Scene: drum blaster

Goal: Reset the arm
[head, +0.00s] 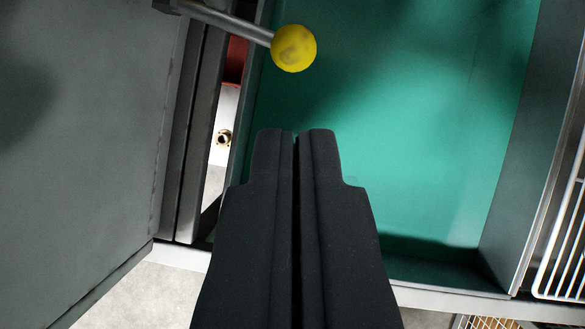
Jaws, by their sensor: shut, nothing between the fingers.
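My gripper (295,133) is in the lower middle of the head view, pointing up the picture. Its two black fingers are shut together with nothing between them. Just above the fingertips in the picture is a yellow ball knob (293,48) on the end of a grey metal rod (228,22). The fingertips appear apart from the knob. The rest of my arm is out of view.
A green panel (420,130) in a grey metal frame fills the right and middle. A large grey panel (80,130) stands at left. A brass fitting (224,137) and something red show through a gap. A white wire rack (570,225) is at the right edge.

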